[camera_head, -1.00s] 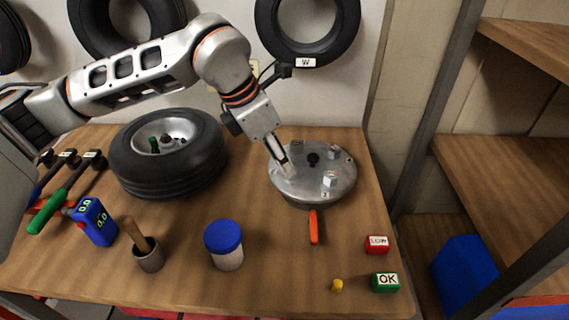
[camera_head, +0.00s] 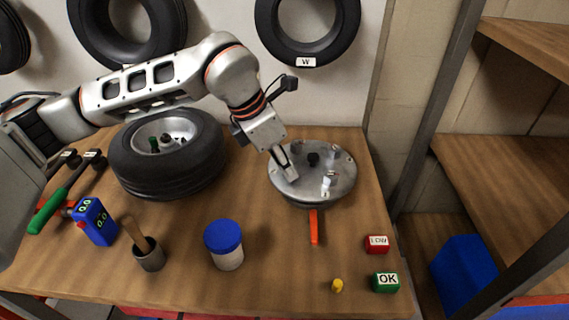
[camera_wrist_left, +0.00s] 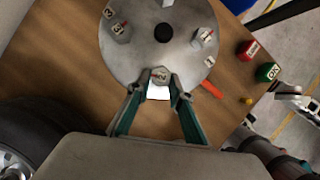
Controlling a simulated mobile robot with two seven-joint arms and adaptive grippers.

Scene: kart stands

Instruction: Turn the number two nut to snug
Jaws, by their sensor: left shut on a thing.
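The round grey metal plate (camera_head: 283,187) lies on the bench and carries several nuts around a dark centre knob (camera_head: 313,159). In the left wrist view, the number two nut (camera_wrist_left: 160,75), marked 2, sits at the plate's near edge. My left gripper (camera_head: 292,175) is down at the left part of the plate. Its fingertips (camera_wrist_left: 160,84) close on the number two nut from both sides; in the head view they hide that nut. Another nut (camera_head: 328,182) stands at the front of the plate.
An orange handle (camera_head: 314,227) sticks out in front of the plate. Red LOW (camera_head: 377,244) and green OK (camera_head: 386,283) blocks and a small yellow piece (camera_head: 337,285) lie front right. A tyre (camera_head: 168,165), blue-lidded jar (camera_head: 225,246) and mortar (camera_head: 149,255) are to the left.

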